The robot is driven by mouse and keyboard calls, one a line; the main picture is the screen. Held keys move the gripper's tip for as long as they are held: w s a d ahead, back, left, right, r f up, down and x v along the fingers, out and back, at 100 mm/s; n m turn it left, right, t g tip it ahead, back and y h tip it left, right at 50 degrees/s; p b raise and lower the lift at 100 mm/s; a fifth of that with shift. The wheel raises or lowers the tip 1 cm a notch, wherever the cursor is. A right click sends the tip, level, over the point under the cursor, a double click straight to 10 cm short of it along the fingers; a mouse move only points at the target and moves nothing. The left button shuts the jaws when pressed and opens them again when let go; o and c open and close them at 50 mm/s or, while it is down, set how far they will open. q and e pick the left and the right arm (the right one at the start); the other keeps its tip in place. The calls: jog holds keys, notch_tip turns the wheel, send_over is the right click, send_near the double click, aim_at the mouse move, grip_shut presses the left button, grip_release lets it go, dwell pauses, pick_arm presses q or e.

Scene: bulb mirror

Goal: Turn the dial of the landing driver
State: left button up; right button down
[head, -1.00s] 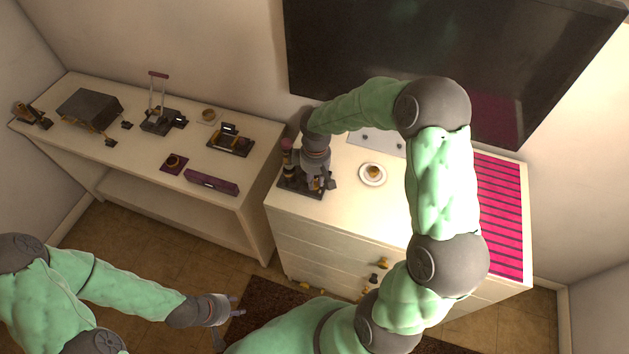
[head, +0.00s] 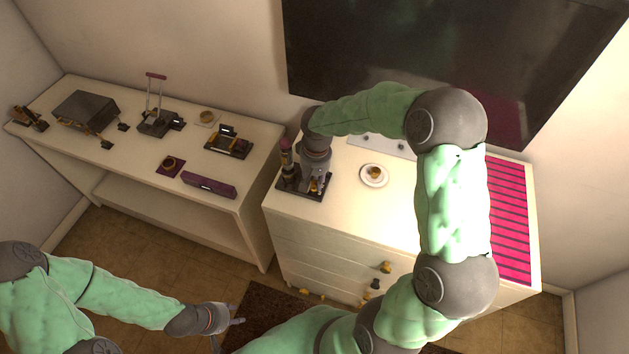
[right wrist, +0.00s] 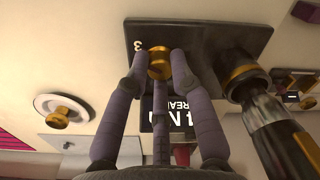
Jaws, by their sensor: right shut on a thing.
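The landing driver stands at the left end of the white dresser top. Its dark base plate (head: 283,186) carries a gold dial (right wrist: 159,63) and a dark upright tool with gold bands (head: 286,158). In the right wrist view the tool (right wrist: 272,115) stands to the right of the dial. My right gripper (right wrist: 160,66) comes down over the plate and is shut on the gold dial, with fingertips around its sides. It also shows in the head view (head: 315,182), where it hides the dial. My left gripper (head: 241,314) is open and empty, low in front of the dresser.
A white saucer with a gold piece (head: 374,175) sits right of the driver. A magenta striped mat (head: 510,220) covers the dresser's right end. A side table (head: 140,162) at left holds several devices. A dark screen (head: 400,50) hangs behind.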

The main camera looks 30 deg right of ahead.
aim_at(316, 182)
dwell(0.4)
jog(key=c, duration=1.1)
grip_release()
jog(key=r, duration=1.2)
jog(key=shift+d, duration=0.2)
